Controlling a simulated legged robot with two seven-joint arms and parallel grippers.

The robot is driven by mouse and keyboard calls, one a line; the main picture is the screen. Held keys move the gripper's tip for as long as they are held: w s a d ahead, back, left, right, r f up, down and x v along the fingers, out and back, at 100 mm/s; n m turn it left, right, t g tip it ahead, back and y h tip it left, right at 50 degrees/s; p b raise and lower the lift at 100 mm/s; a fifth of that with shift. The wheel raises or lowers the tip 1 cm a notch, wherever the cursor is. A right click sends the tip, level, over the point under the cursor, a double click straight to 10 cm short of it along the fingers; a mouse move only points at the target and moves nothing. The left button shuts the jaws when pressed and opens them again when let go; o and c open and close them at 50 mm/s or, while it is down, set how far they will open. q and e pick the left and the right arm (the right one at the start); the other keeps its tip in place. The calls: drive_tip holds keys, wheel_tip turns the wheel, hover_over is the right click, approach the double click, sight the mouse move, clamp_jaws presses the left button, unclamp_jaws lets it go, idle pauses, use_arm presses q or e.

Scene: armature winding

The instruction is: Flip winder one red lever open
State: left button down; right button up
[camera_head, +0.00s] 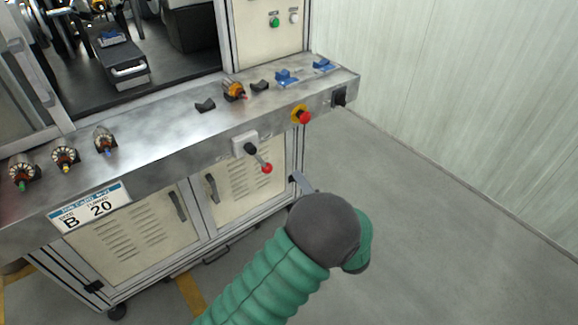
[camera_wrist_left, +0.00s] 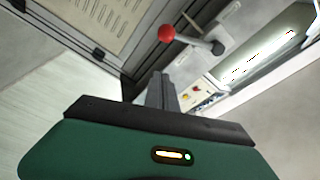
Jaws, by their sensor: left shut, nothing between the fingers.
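The winder's red lever (camera_head: 267,168) has a red ball tip on a short rod from a black hub. It sits on a pale box (camera_head: 240,142) on the machine's front face, pointing down and right. My left gripper (camera_head: 302,180) is shut and empty, just right of and slightly below the red ball in the head view, apart from it in the picture. In the left wrist view, the red ball (camera_wrist_left: 166,33) lies beyond the tips of the shut fingers (camera_wrist_left: 160,82), with the hub to the right. My right gripper is not in view.
A red emergency button (camera_head: 304,117) on a yellow base and a black switch (camera_head: 340,97) are on the same front edge. Several armatures (camera_head: 64,157) and blue and black holders stand on the metal ledge (camera_head: 165,125). The floor to the right is clear.

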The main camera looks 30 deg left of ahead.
sight(259, 160)
use_arm(q)
drive_tip(key=w+a+b, duration=0.2)
drive_tip(key=a, duration=0.6)
drive_tip(key=shift+a+f, duration=0.15)
drive_tip(key=shift+f, duration=0.3)
drive_tip(key=shift+a, duration=0.2)
drive_tip(key=s+a+f+m+g+h+p, duration=0.1)
drive_tip(key=s+a+f+m+p, duration=0.1)
drive_tip(key=s+m+p, duration=0.6)
drive_tip(key=a+m+p, duration=0.1)
drive_tip(key=m+p, duration=0.1)
drive_tip(key=p, duration=0.5)
drive_tip(key=shift+s+a+m+h+p, duration=0.2)
drive_tip(key=shift+m+h+p, duration=0.1)
drive_tip(key=shift+h+p, duration=0.1)
